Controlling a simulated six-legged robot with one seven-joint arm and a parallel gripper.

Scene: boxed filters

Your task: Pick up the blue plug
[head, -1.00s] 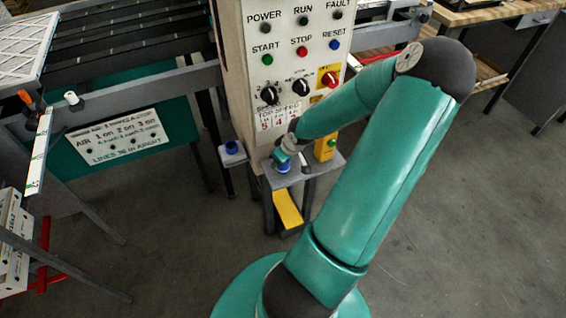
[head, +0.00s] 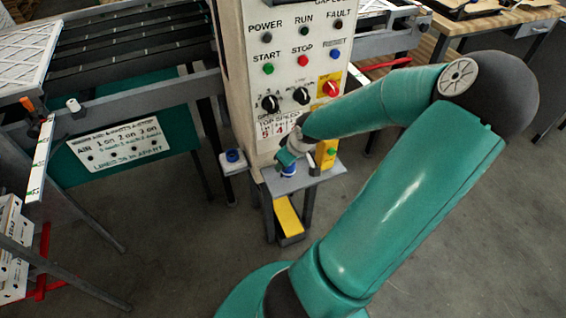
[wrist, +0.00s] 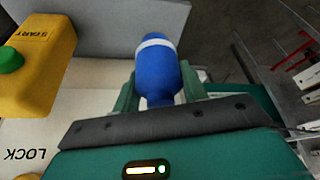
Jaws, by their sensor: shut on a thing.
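The blue plug (wrist: 158,72) has a white band and sits between the two fingers of my gripper (wrist: 160,98) in the wrist view. My gripper is shut on it. In the head view the plug (head: 288,170) shows as a small blue and white shape under my gripper (head: 286,160), over the small grey shelf (head: 305,181) at the front of the control panel. I cannot tell whether the plug touches the shelf.
A yellow start box with a green button (wrist: 30,60) stands close beside my gripper. The control panel (head: 290,95) with knobs and buttons rises right behind. Another blue-topped item (head: 232,156) sits on a small bracket at left. A conveyor frame (head: 150,95) fills the left.

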